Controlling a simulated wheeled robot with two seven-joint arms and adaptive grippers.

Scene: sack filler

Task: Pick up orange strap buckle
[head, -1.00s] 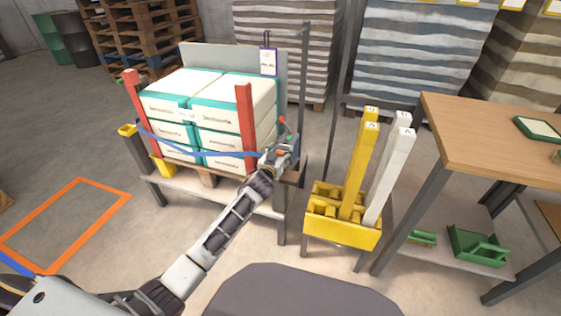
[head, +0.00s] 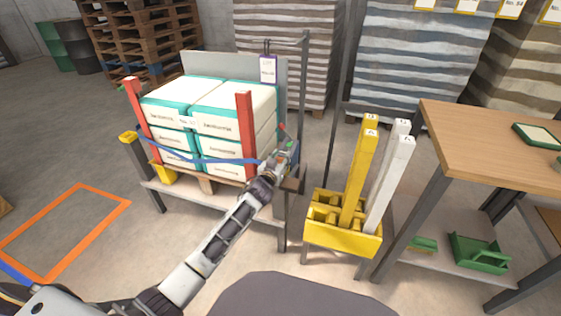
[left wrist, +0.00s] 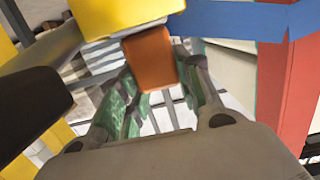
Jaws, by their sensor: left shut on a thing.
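The orange strap buckle (left wrist: 150,57) shows in the left wrist view as an orange-brown block between the fingers of my left gripper (left wrist: 155,95). The fingers are shut on it. In the head view my left gripper (head: 284,153) is at the right front corner of the sack stack, and the buckle is hidden or too small to tell there. A blue strap (head: 210,160) runs across the front of the sacks (head: 208,118) towards the gripper. The strap also shows at the upper right of the left wrist view (left wrist: 240,20). My right gripper is out of view.
Red posts (head: 245,135) stand by the sacks on a low grey stand. A yellow holder (head: 342,238) with yellow and white upright bars stands right of my gripper. A wooden table (head: 490,150) is farther right. A yellow thing (left wrist: 120,14) lies close beyond the buckle.

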